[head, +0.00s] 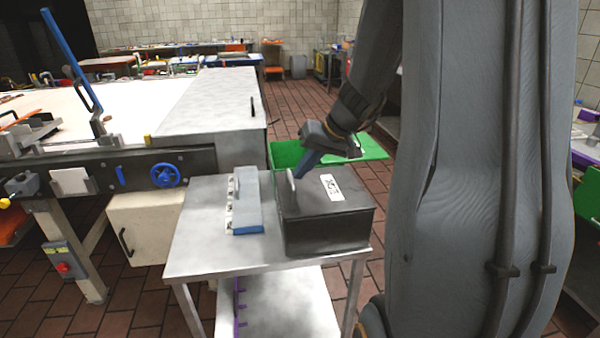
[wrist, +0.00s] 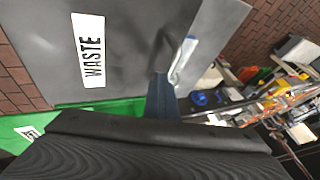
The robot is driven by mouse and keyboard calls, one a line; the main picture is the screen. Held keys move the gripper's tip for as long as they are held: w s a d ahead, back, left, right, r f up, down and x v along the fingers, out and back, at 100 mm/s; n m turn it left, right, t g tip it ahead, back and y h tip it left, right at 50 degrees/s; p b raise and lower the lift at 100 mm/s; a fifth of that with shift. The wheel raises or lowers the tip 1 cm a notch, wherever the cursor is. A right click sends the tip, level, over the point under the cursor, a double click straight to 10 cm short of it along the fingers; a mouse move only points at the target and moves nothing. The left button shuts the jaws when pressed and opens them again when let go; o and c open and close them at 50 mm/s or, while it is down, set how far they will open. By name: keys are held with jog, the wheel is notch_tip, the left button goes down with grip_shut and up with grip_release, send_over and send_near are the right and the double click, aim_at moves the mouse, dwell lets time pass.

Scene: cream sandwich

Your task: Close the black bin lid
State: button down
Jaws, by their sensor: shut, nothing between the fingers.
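The black bin (head: 325,232) stands on a metal table. Its black lid (head: 345,202), with a white label, appears to lie flat across the top, and I see no gap from here. In the wrist view the lid (wrist: 135,45) fills the upper left, with the label reading "WASTE". My gripper (head: 298,178) is shut and empty, its tip low over the left part of the lid. The fingers (wrist: 160,88) show in front of the lid's edge. I cannot tell whether they touch it. A pale handle-like piece (head: 291,186) sits beside the tip.
A grey and white box with a blue base (head: 247,205) stands left of the bin on the metal table (head: 195,235). A green bin (head: 285,154) is behind. A conveyor with a blue handwheel (head: 165,175) is at the left. The table's front left is bare.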

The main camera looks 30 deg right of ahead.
jog(key=shift+a, duration=0.2)
jog(key=d, duration=0.1)
jog(key=s+d, duration=0.1)
jog(key=d, duration=0.1)
jog(key=d+r, duration=0.1)
jog(key=shift+s+d, duration=0.15)
jog(key=shift+d, duration=0.1)
jog(key=b+v, duration=0.2)
jog(key=v, duration=0.7)
jog(key=shift+s+r, duration=0.15)
jog(key=shift+r, duration=0.25)
jog(key=s+a+f+g, duration=0.1)
jog(key=a+f, duration=0.2)
jog(key=s+a+f+g, duration=0.1)
jog(key=a+f, duration=0.1)
jog(key=a, duration=0.2)
jog(key=s+a+f+g, duration=0.1)
jog(key=a+f, duration=0.2)
jog(key=shift+s+a+f+h, duration=0.25)
jog(key=shift+a+f+h, duration=0.05)
jog(key=shift+h, duration=0.1)
jog(key=s+a+f+n+g+h, duration=0.2)
jog(key=s+a+f, duration=0.7)
jog(key=a, duration=0.2)
jog(key=shift+s+n+h, duration=0.15)
jog(key=shift+n+h, duration=0.15)
jog(key=shift+h, duration=0.1)
jog(key=shift+f, duration=0.1)
